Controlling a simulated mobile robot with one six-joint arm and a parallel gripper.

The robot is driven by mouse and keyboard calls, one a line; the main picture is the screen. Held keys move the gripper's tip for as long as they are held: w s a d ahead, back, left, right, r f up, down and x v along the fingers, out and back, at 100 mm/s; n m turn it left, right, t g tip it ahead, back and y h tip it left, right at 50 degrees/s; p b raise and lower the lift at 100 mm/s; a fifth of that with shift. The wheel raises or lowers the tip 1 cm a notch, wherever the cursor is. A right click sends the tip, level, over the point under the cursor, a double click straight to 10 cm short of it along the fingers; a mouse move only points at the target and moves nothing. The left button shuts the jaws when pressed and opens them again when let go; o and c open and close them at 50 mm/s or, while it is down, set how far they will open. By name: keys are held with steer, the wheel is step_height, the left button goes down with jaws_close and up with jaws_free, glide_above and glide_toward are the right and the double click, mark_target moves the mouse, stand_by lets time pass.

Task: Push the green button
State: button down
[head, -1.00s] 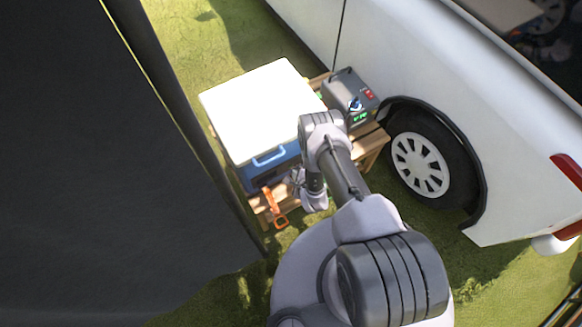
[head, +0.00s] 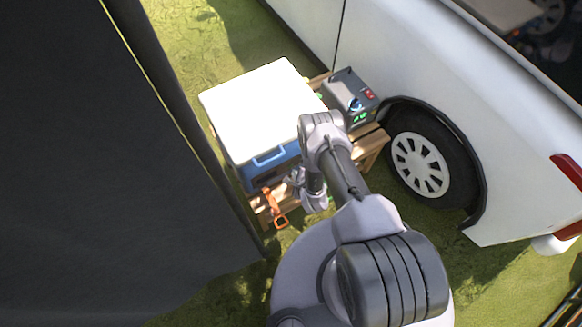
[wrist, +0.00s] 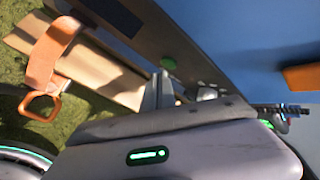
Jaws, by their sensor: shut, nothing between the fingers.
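In the wrist view a round green button (wrist: 169,63) sits on a dark panel beside a blue surface. My gripper (wrist: 160,80) is shut and empty, with its fingertips close to the button. I cannot tell whether they touch it. In the head view my gripper (head: 297,180) is low at the front of a blue cooler box (head: 268,160) with a white lid (head: 258,105). My arm hides part of that front, and I cannot make out the button there.
The cooler stands on a wooden stand (head: 372,150). A grey device (head: 345,88) with a red switch and green lights is beside it. An orange strap (head: 272,207) hangs at the front, also in the wrist view (wrist: 52,55). A white vehicle (head: 415,60) is right, a dark panel (head: 80,160) left.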

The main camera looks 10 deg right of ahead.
steer(key=shift+w, duration=0.15)
steer(key=shift+w+a, duration=0.15)
steer(key=shift+w, duration=0.15)
stand_by(0.3)
steer(key=shift+w, duration=0.1)
stand_by(0.4)
steer(key=shift+s, duration=0.55)
steer(key=s+d+p, duration=0.2)
steer(key=s+p, duration=0.1)
steer(key=s, duration=0.2)
steer(key=shift+s, duration=0.35)
steer(key=shift+d, duration=0.1)
